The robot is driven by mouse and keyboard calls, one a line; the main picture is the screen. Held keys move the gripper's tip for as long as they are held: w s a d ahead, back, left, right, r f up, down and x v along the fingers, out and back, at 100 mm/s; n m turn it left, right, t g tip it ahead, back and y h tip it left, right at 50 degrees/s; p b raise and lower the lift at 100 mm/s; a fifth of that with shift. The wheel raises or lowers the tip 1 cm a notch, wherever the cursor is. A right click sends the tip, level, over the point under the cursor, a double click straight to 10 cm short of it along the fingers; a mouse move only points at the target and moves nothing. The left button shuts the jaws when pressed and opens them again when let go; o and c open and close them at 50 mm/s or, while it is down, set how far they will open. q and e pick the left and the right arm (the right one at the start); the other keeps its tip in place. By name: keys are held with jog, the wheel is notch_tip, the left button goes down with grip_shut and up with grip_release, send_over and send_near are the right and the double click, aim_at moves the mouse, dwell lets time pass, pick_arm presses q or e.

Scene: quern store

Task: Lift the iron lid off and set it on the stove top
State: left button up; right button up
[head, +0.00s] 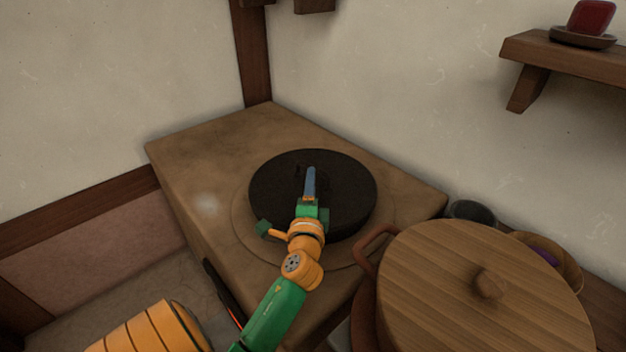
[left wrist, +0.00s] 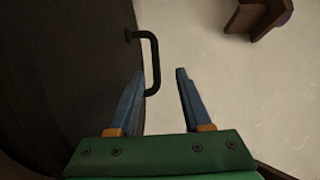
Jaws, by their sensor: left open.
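The iron lid (head: 265,190) is a thick dark round disc lying on the clay stove top (head: 215,145), over a round ring. My left gripper (head: 311,172) reaches over the lid's middle, its blue fingers hiding most of the handle. In the left wrist view the lid (left wrist: 70,70) fills the left side, and its black bar handle (left wrist: 154,60) stands out from it. My open left gripper (left wrist: 160,75) has the near end of the handle between its fingers, closer to the left finger. I cannot tell whether they touch. My right gripper is in neither view.
A large pot with a wooden lid (head: 450,280) and a side handle (head: 370,245) stands at the right, close to the stove. A dark cup (head: 472,211) sits behind it. Bare stove top lies left of and behind the iron lid. A wall shelf (head: 570,55) is at upper right.

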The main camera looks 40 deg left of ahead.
pick_arm(q)
jog(key=x, duration=0.7)
jog(key=shift+w+a+f, duration=0.25)
jog(key=shift+f, duration=0.15)
grip_shut()
dwell(0.8)
jog(key=shift+r, duration=0.15)
